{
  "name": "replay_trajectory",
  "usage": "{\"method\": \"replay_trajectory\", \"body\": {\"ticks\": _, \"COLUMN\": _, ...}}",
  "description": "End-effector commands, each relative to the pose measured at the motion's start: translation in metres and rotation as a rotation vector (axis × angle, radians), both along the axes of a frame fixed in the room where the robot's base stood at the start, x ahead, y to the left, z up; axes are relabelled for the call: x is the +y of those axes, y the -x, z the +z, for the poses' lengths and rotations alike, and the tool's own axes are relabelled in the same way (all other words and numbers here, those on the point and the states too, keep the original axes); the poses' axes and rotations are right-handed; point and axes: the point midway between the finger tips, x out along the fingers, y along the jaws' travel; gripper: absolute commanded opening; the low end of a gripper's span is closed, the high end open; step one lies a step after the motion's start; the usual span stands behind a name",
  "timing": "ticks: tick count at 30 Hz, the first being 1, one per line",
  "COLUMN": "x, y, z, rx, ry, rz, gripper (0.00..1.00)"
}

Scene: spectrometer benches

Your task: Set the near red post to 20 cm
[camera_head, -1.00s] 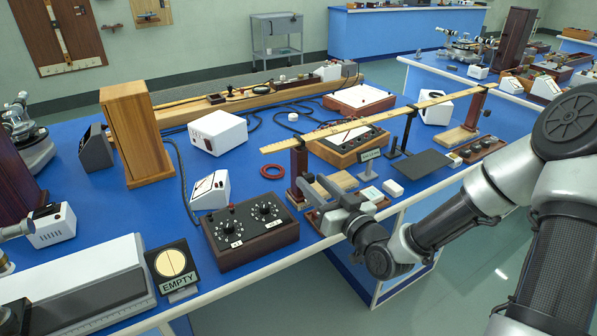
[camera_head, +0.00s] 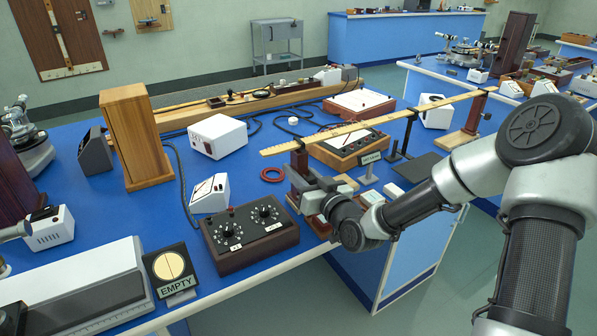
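The near red post (camera_head: 299,160) is a dark red upright under the left end of a long yellow metre rule (camera_head: 340,132). The far red post (camera_head: 475,113) stands under the rule's right end. A thin black stand (camera_head: 408,133) is under the rule between them. My gripper (camera_head: 298,181) is at the near red post, with its fingers at the post's lower part. The gripper and wrist hide the post's base. I cannot tell whether the fingers touch the post or have closed on it.
A dark control box with two dials (camera_head: 250,238) stands just left of my gripper. A red ring (camera_head: 272,174) lies on the blue bench behind it. A small label stand (camera_head: 369,172) and a dark flat plate (camera_head: 420,166) are to the right.

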Motion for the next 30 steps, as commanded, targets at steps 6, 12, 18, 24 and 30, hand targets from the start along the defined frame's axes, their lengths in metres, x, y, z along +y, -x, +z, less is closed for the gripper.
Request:
{"method": "replay_trajectory", "body": {"ticks": 6, "x": -0.002, "y": -0.001, "z": 0.000, "rx": 0.000, "ry": -0.001, "rz": 0.000, "gripper": 0.00}}
{"method": "replay_trajectory", "body": {"ticks": 12, "x": -0.035, "y": -0.024, "z": 0.000, "rx": -0.004, "ry": -0.003, "rz": -0.008, "gripper": 0.00}}
{"method": "replay_trajectory", "body": {"ticks": 18, "x": -0.072, "y": -0.049, "z": 0.001, "rx": -0.002, "ry": -0.005, "rz": -0.006, "gripper": 0.00}}
{"method": "replay_trajectory", "body": {"ticks": 24, "x": -0.083, "y": -0.056, "z": 0.000, "rx": 0.002, "ry": -0.003, "rz": 0.001, "gripper": 0.00}}
{"method": "replay_trajectory", "body": {"ticks": 30, "x": -0.083, "y": -0.056, "z": 0.000, "rx": 0.003, "ry": -0.004, "rz": 0.001, "gripper": 0.00}}
